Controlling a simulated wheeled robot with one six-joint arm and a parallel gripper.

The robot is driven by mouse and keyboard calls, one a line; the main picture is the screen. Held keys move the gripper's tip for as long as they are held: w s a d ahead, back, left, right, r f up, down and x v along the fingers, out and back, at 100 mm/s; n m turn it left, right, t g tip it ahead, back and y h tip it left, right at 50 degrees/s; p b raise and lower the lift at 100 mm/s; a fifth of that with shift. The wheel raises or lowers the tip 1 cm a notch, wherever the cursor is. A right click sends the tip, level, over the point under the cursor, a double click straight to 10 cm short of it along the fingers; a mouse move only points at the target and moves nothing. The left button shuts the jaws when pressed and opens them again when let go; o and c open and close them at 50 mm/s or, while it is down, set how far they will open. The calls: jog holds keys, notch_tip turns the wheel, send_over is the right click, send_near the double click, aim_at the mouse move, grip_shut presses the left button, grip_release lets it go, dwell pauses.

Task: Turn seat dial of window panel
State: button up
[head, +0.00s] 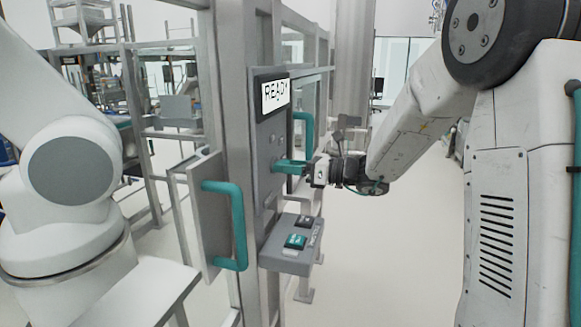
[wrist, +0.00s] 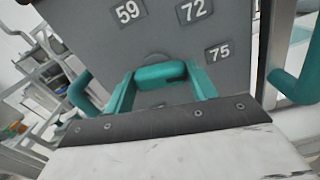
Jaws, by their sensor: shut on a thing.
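The grey window panel (head: 266,135) stands upright in the middle of the head view, with a lit screen (head: 275,95) reading "READY". My gripper (head: 286,167) reaches it from the right, its teal fingers at the panel's face. In the wrist view, the teal dial (wrist: 160,76) sits between the two fingers, and my gripper is shut on it. The panel face (wrist: 100,45) carries number labels 59 (wrist: 128,11), 72 (wrist: 195,9) and 75 (wrist: 217,51). In the head view the fingers hide most of the dial, so its angle cannot be told there.
A box with a teal button (head: 296,241) juts out below the panel. A large teal handle (head: 238,225) is on the door at left, and another teal handle (head: 304,130) is behind my gripper. Metal frames stand around; the floor (head: 390,270) at right is clear.

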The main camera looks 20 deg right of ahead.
jog(key=o, duration=1)
jog(key=shift+s+a+f, duration=0.1)
jog(key=v, duration=0.8)
